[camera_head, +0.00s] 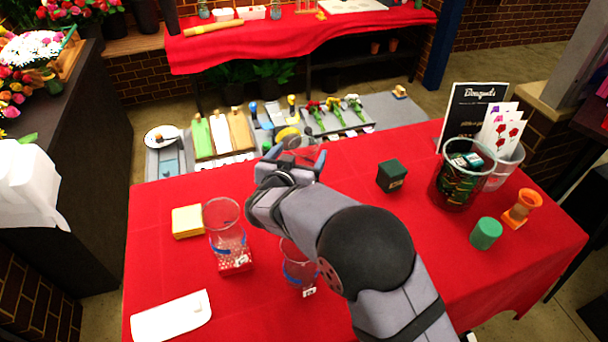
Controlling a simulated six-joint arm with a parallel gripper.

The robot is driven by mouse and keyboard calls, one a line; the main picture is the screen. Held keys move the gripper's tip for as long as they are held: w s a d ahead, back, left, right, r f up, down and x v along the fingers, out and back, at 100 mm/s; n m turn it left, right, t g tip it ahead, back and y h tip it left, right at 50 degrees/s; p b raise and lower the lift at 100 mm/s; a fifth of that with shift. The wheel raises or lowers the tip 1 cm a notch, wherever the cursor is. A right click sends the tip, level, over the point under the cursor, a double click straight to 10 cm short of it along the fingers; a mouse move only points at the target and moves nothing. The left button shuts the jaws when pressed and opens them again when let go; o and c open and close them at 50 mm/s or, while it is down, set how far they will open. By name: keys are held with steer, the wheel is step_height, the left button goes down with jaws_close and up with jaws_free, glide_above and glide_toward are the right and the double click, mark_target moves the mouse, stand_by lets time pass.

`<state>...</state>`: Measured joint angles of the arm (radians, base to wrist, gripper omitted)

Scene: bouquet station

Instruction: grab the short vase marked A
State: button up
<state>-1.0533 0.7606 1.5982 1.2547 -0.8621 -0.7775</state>
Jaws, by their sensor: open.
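My gripper (297,157) is open, with its blue fingertips spread apart near the back edge of the red table. A clear glass rim (298,142) shows between and behind the fingertips; my gripper hides most of it, and I cannot tell if the fingers touch it. A taller clear vase (226,238) stands upright at left on a red patterned base. Another clear vase (291,268) with blue marks stands in front, partly hidden by my arm. A small white label (308,292) is at its foot. I cannot read a letter A on any vase.
Yellow sponge-like block (187,221) and white flat piece (172,316) lie at left. A dark green cube (391,176), dark bucket (456,180), green cylinder (486,233) and orange holder (521,208) stand at right. Trays with tools (233,136) lie beyond the back edge.

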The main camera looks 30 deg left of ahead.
mark_target(307, 140)
steer(key=shift+p+x, duration=1.05)
steer(key=shift+x, duration=1.3)
steer(key=shift+c, duration=0.4)
jaws_close()
steer(key=shift+a+r, duration=0.1)
steer(key=shift+r, duration=0.1)
